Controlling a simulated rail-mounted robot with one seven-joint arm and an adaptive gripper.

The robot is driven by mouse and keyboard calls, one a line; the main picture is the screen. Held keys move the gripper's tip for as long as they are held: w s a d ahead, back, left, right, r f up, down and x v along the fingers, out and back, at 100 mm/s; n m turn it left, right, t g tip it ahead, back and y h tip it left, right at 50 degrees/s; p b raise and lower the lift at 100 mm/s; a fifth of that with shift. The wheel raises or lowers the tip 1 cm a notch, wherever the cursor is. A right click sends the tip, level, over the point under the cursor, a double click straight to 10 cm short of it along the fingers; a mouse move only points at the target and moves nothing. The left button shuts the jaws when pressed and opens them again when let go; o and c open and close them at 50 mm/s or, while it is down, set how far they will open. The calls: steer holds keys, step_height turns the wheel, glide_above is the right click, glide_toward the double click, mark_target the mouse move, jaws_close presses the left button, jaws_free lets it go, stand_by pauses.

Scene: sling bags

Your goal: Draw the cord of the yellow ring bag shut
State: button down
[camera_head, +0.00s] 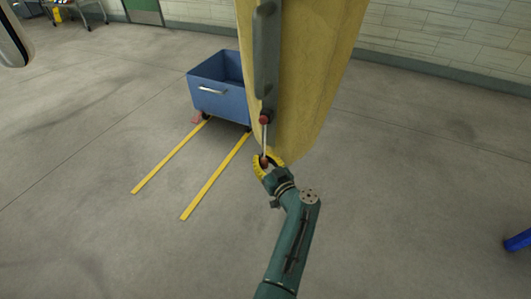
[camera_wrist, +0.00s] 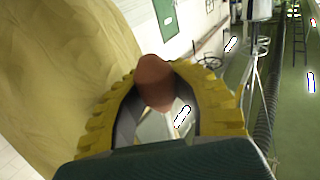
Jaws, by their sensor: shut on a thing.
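The large yellow bag (camera_head: 310,80) hangs in the upper middle of the head view, its top cut off; it also fills the left of the wrist view (camera_wrist: 55,70). A dark grey long part (camera_head: 266,55) with a red collar (camera_head: 265,119) hangs in front of it. A thin pale cord (camera_head: 264,138) runs down from the collar to my gripper (camera_head: 267,161). My gripper's yellow fingers are shut on a reddish-brown knob (camera_wrist: 156,82) at the cord's lower end, just below and in front of the bag. No ring is clearly visible.
A blue cart (camera_head: 218,88) stands on the floor behind and left of the bag, with two yellow floor strips (camera_head: 215,177) in front. A blue object (camera_head: 518,240) is at the right edge. The floor around my arm is clear.

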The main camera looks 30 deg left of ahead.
steer(key=shift+s+a+f, duration=0.15)
steer(key=shift+s+f, duration=0.15)
steer(key=shift+f, duration=0.2)
steer(key=c, duration=0.8)
jaws_free()
steer(key=shift+s, duration=0.3)
steer(key=shift+w+r, duration=0.15)
steer(key=v, duration=1.2)
